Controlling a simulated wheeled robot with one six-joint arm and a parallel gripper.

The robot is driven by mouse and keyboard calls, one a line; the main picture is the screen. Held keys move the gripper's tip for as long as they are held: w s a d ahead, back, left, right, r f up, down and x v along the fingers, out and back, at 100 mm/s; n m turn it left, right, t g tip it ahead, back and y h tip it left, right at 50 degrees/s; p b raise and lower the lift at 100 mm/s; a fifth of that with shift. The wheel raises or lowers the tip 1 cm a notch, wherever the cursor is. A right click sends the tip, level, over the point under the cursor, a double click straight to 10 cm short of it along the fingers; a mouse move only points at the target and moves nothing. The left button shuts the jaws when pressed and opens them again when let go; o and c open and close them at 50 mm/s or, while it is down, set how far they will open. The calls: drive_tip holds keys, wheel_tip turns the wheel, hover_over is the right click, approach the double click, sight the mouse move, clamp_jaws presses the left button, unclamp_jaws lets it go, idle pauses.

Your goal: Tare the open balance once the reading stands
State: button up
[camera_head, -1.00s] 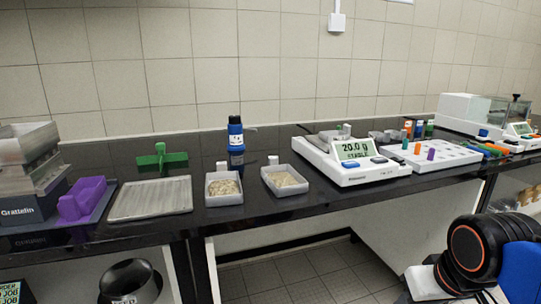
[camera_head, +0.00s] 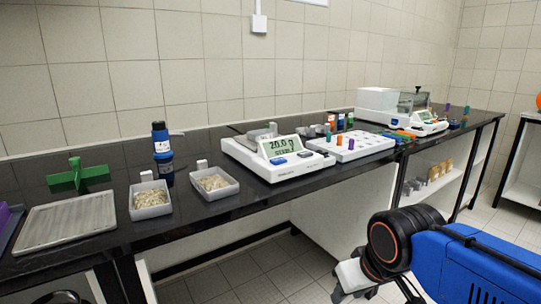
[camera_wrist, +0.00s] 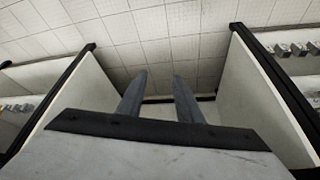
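The open balance (camera_head: 280,158) stands on the black bench in the middle of the head view. It is white, with a tilted display (camera_head: 281,147) that reads 20.0 g, with STABLE below. A blue key (camera_head: 278,161) and a darker key (camera_head: 304,155) sit on its front. A grey item (camera_head: 262,131) is on or behind its pan; the display partly hides it. My gripper (camera_wrist: 159,75) shows in the wrist view with two grey fingers apart and nothing between them. It is low, in front of and below the bench, away from the balance.
Two sample trays (camera_head: 151,200) (camera_head: 214,183) and a blue bottle (camera_head: 162,150) stand left of the balance. A white rack with coloured vials (camera_head: 352,147) is right of it. A second balance with a glass shield (camera_head: 405,108) is farther right. Floor before the bench is clear.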

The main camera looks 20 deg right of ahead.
idle(0.3)
clamp_jaws()
idle(1.6)
